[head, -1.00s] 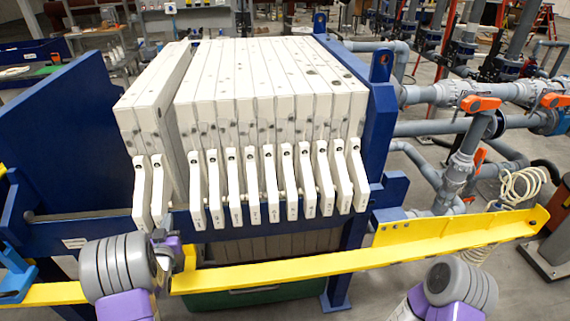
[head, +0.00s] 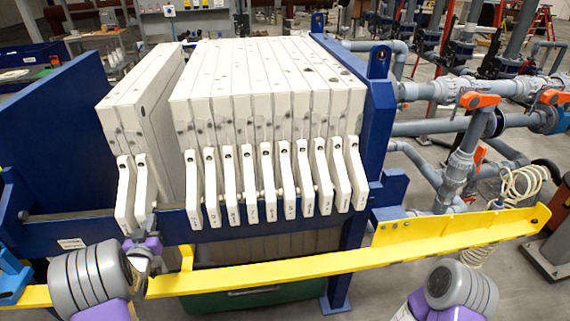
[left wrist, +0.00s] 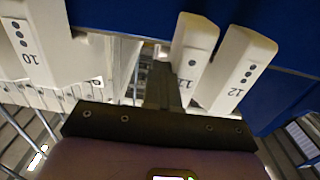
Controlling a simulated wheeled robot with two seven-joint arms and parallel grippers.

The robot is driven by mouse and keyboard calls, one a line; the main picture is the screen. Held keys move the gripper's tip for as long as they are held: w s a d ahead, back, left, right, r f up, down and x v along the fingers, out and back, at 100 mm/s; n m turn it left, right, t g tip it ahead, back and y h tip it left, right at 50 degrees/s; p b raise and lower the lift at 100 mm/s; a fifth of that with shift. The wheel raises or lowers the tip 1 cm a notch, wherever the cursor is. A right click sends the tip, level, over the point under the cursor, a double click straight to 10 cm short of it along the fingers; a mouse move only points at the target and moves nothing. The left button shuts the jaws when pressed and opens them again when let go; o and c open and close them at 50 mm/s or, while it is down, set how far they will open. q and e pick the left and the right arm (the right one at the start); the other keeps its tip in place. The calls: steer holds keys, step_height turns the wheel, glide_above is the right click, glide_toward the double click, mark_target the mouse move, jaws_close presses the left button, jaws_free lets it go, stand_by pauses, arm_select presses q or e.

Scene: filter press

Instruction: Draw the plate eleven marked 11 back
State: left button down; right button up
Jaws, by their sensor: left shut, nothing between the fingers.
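Plate eleven's white handle, marked 11 (left wrist: 193,53), shows in the left wrist view beside the handle of plate twelve (left wrist: 238,76). In the head view plate eleven's handle (head: 146,190) is the right one of a pair at the left, with plate twelve's handle (head: 125,195) on its left. My left gripper (left wrist: 163,85) is shut and empty, its fingers close beside handle 11 on the side toward plate ten; I cannot tell whether they touch. In the head view my left gripper (head: 139,242) is just below the pair, its tips partly hidden. My right gripper is out of view.
Plate ten's handle (left wrist: 24,47) stands apart across a gap, at the left end of the packed plates (head: 270,95). A yellow rail (head: 330,262) crosses in front. The blue end plate (head: 60,120) stands left, with room before it. Grey pipes stand right.

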mark_target(140, 223)
arm_select(q)
steer(key=a, duration=0.1)
steer(key=s+a, duration=0.1)
steer(key=a, duration=0.1)
steer(key=shift+r+y, duration=0.15)
steer(key=shift+y, duration=0.25)
steer(key=shift+s, duration=0.15)
steer(key=d+b+v, duration=0.1)
steer(key=v, duration=0.6)
steer(key=shift+d+b, duration=0.35)
steer(key=shift+d, duration=0.05)
steer(key=shift+s, duration=0.1)
